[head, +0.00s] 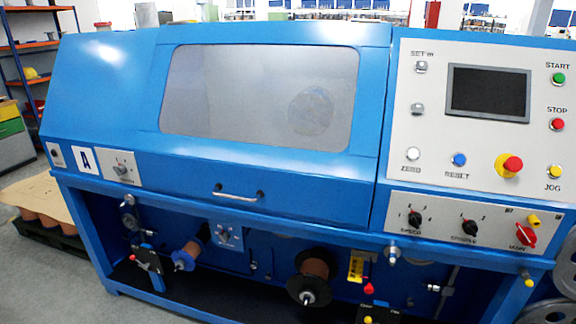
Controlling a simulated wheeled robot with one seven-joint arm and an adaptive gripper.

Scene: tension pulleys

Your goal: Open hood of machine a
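Machine A is a large blue machine with a white "A" label (86,160) at its left front. Its blue hood (250,170) is down and looks closed, with a large greyish window (262,95) in it. A curved silver handle (238,194) sits on two dark mounts near the hood's lower edge. My gripper does not show in the head view.
A control panel (487,110) with a screen and several coloured buttons stands right of the hood. Spools (310,277) and pulleys sit on the frame below. A pallet with brown rolls (42,218) lies on the floor at left, near a shelf rack (30,45).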

